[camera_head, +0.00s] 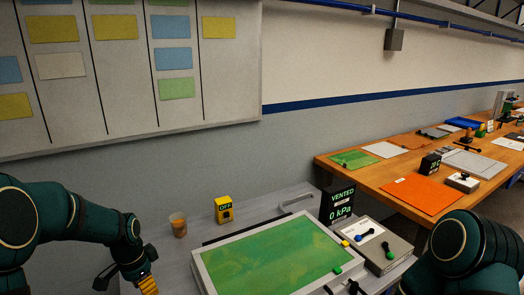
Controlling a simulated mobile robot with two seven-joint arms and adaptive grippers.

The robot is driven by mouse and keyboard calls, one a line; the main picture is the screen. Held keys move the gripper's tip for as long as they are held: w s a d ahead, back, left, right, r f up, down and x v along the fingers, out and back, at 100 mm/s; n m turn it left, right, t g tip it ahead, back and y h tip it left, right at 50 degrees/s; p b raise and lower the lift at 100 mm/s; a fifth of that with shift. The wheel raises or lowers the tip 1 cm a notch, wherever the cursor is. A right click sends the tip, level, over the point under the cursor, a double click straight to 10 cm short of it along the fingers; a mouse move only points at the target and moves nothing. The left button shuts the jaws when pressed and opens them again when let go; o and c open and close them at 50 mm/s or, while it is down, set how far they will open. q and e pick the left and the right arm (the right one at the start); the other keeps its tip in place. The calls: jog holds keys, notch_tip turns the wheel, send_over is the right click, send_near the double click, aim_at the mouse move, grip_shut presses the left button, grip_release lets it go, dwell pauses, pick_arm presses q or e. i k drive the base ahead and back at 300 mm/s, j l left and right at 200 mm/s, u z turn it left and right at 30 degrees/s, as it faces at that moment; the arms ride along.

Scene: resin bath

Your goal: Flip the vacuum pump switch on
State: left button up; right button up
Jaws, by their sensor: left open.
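A small yellow switch box (218,213) stands on the grey bench top, behind the green-filled tray. Its small dark display seems to read OFF, with a dark switch or knob below it. A black gauge display (342,204) to its right reads VENTED and 0 kPa. My left gripper (126,282) is at the lower left, open and empty, left of and nearer than the yellow box, clearly apart from it. My right arm (462,245) shows at the lower right; its gripper is not clearly in view.
A brown cup (178,225) stands between my left gripper and the yellow box. A pale-framed tray (206,273) with a green surface fills the front. An orange workbench (372,177) stands behind.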

aim_at(391, 255)
jog(key=k+l, duration=0.7)
jog(key=k, duration=0.05)
